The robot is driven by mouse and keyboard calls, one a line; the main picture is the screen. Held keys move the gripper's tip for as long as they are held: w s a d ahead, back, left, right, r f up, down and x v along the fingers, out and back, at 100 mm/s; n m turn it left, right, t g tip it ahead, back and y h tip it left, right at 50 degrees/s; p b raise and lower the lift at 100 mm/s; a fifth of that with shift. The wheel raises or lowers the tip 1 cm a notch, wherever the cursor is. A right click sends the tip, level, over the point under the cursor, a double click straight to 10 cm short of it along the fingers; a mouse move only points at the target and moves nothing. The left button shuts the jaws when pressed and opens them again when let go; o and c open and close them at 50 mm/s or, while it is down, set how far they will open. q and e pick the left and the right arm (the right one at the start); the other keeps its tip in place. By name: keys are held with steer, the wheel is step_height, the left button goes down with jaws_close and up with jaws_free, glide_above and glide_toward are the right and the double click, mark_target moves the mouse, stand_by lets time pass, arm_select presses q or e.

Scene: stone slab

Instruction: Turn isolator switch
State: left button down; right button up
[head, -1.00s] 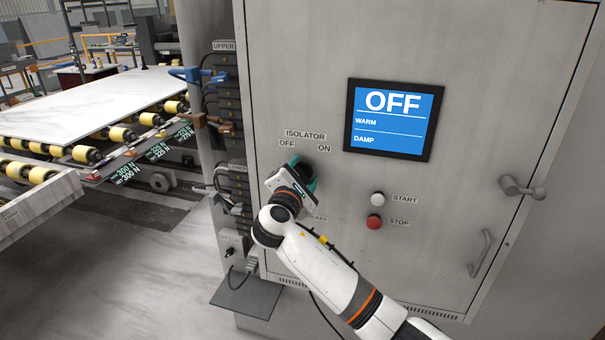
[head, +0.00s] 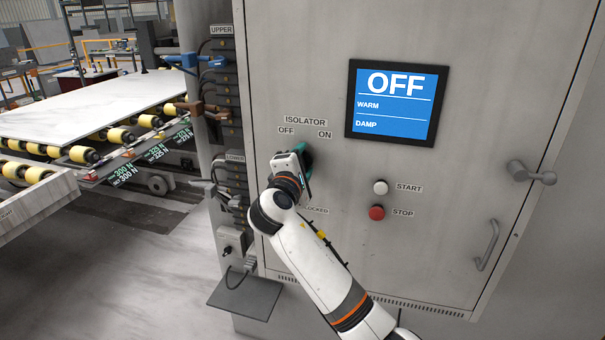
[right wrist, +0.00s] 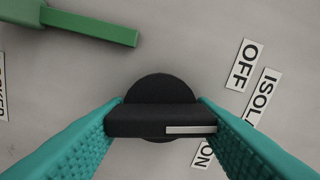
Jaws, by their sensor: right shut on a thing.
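The isolator switch is a black round knob with a raised bar handle and a pale pointer line (right wrist: 150,119), in the right wrist view. My right gripper (right wrist: 155,122) has its teal fingers on the two ends of the bar and is shut on it. In the head view my right gripper (head: 302,160) is at the cabinet under the ISOLATOR label (head: 305,121) and hides most of the knob. The OFF label (right wrist: 244,65) and ON label (right wrist: 203,154) show beside the knob. The pointer end lies towards the ON side. My left gripper is out of view.
The screen (head: 396,101) reads OFF, WARM and DAMP. A white START button (head: 381,187) and red STOP button (head: 376,212) sit right of my arm. A green bar (right wrist: 90,25) is near the knob.

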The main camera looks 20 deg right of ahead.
steer(key=m+b, duration=0.3)
steer(key=f+m+b, duration=0.1)
steer(key=m+b, duration=0.2)
steer(key=shift+m, duration=0.3)
steer(key=shift+r+m+b, duration=0.1)
steer(key=shift+m+b, duration=2)
steer(key=shift+m, duration=0.1)
steer(key=o, duration=1)
steer(key=shift+r, duration=0.1)
